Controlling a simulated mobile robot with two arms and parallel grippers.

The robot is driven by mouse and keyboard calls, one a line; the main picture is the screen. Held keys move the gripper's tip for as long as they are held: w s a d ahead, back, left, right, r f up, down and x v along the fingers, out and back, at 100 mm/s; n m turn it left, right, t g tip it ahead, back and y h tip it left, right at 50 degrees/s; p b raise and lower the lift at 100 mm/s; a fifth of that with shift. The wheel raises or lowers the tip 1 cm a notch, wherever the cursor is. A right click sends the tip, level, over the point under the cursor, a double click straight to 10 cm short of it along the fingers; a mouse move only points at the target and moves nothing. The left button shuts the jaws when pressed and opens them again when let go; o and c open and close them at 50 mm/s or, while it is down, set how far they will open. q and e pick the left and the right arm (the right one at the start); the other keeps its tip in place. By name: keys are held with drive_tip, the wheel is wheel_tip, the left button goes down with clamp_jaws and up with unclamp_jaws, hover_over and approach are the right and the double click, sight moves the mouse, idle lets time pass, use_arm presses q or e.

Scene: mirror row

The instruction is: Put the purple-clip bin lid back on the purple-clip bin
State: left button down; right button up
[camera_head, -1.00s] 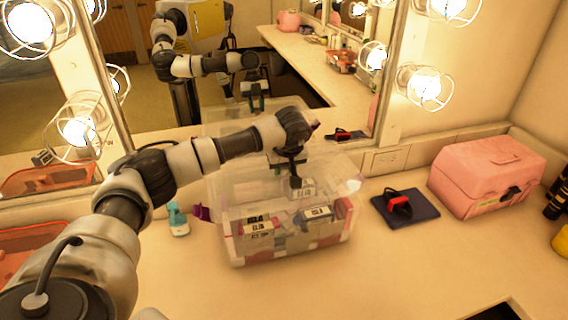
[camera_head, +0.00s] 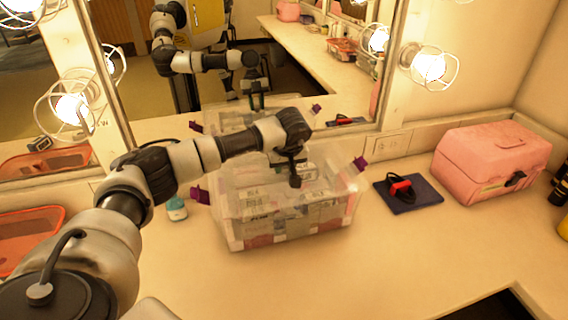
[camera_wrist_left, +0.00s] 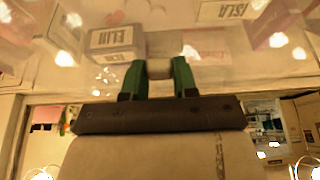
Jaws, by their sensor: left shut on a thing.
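The purple-clip bin (camera_head: 290,235) is a clear box on the counter holding several small labelled cartons. Its clear lid (camera_head: 240,178) is over its top; I cannot tell whether it touches the rim all round. One purple clip (camera_head: 200,195) sticks out on the left side and another purple clip (camera_head: 360,163) on the right. My left gripper (camera_head: 296,180) is above the bin's middle. In the left wrist view its green fingers (camera_wrist_left: 158,78) are shut on a pale grip of the lid, with cartons (camera_wrist_left: 112,42) showing through clear plastic. My right gripper is not in view.
A small teal-and-white bottle (camera_head: 177,210) stands left of the bin, near my left arm. An orange tray (camera_head: 30,235) lies further left. A dark pad with a red-and-black item (camera_head: 400,188) and a pink case (camera_head: 490,160) are right. A mirror stands behind; the front counter is clear.

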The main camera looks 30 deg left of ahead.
use_arm(q)
drive_tip(key=c, duration=0.8)
unclamp_jaws()
drive_tip(key=p+v, duration=0.1)
drive_tip(key=v, duration=0.4)
drive_tip(key=a+p+v, duration=0.1)
drive_tip(key=v, duration=0.5)
drive_tip(key=w+p+v, duration=0.1)
drive_tip(key=v, duration=0.4)
drive_tip(key=shift+a+r, duration=0.25)
drive_tip(key=shift+r, duration=0.4)
drive_tip(key=shift+f, duration=0.15)
